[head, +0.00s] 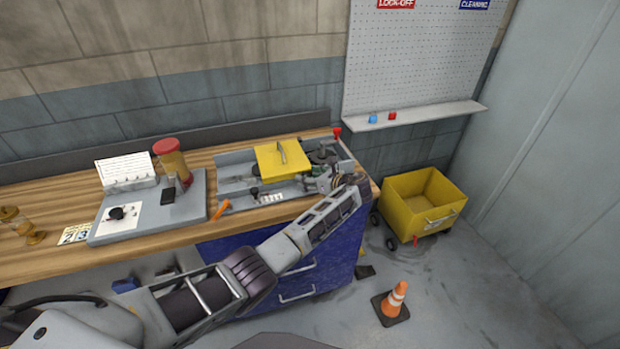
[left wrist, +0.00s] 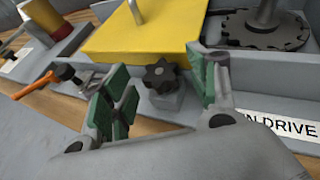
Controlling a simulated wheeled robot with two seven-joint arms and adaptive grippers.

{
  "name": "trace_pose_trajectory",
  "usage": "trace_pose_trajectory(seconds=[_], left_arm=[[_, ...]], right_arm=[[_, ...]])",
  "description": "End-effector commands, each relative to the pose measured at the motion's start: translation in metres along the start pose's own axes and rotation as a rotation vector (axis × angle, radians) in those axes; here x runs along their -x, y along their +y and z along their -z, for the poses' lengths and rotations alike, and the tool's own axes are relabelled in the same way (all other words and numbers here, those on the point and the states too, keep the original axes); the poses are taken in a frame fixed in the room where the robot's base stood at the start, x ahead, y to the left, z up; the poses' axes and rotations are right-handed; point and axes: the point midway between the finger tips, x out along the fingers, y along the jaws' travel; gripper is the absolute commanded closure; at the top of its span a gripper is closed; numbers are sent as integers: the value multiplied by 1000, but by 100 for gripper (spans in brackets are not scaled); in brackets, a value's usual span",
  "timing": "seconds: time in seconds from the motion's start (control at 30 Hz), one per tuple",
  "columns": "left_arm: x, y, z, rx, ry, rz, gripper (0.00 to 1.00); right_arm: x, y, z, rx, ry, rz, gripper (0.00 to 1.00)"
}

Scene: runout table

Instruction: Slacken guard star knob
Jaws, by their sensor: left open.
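The dark star knob (left wrist: 161,76) sits on a small grey block at the front edge of the yellow guard (left wrist: 150,38) in the left wrist view. My left gripper (left wrist: 160,66) is open, with green-padded fingers left and right of the knob; I see gaps on both sides and cannot tell the exact depth between fingertips and knob. In the head view the yellow guard (head: 270,162) lies closed-looking on the grey machine, and my left gripper (head: 338,182) is at the machine's right end. I cannot make out the star knob there. My right gripper is not in view.
An orange handle (left wrist: 35,85) with a black end is left of the fingers. A toothed dark wheel (left wrist: 265,30) is at the right, behind a DRIVE label (left wrist: 285,124). A yellow cart (head: 425,200) and a traffic cone (head: 394,300) stand on the floor.

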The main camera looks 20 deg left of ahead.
Motion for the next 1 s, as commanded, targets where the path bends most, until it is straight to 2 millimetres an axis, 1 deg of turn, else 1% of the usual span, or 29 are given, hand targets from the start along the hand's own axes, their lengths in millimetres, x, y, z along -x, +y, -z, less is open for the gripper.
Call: trace_pose_trajectory(seconds=[0.47,1.0], left_arm=[[-1,2,0,-13,0,24,41],[-1,5,0,-71,0,169,41]], right_arm=[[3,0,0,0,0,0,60],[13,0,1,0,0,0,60]])
